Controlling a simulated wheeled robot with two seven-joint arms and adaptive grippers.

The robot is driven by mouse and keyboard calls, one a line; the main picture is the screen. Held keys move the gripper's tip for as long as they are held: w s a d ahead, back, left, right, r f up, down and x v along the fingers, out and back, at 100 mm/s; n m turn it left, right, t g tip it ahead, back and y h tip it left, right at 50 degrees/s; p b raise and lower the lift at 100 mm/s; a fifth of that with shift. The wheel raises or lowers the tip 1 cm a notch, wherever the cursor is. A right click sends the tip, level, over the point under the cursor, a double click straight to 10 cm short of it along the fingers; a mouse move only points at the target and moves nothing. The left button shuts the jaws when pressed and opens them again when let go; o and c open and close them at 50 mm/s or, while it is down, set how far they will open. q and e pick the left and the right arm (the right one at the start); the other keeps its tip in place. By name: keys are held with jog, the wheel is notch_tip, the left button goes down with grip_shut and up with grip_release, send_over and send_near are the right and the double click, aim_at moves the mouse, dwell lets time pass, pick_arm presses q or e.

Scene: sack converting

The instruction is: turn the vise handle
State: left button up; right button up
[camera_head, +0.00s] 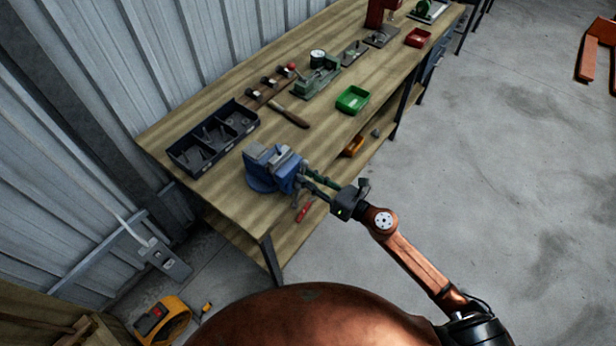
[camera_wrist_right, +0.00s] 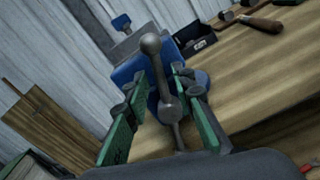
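The blue vise (camera_head: 268,170) stands at the near end of the wooden workbench. Its grey handle (camera_wrist_right: 151,46), a bar with a ball end, shows large in the right wrist view, in front of the blue vise body (camera_wrist_right: 128,72). My right gripper (camera_head: 306,181) reaches the front of the vise from the right. In the right wrist view its green fingers (camera_wrist_right: 165,95) stand apart on either side of the handle and screw end; a gap shows, and I cannot see firm contact. My left gripper is in neither view.
A green bin (camera_head: 352,99) sits on the bench's right edge. Clear concrete floor (camera_head: 480,150) lies to the right. A corrugated wall stands behind.

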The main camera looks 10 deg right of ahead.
jog(key=shift+o, duration=0.3)
jog(key=shift+d, duration=0.1)
jog(key=v, duration=1.2)
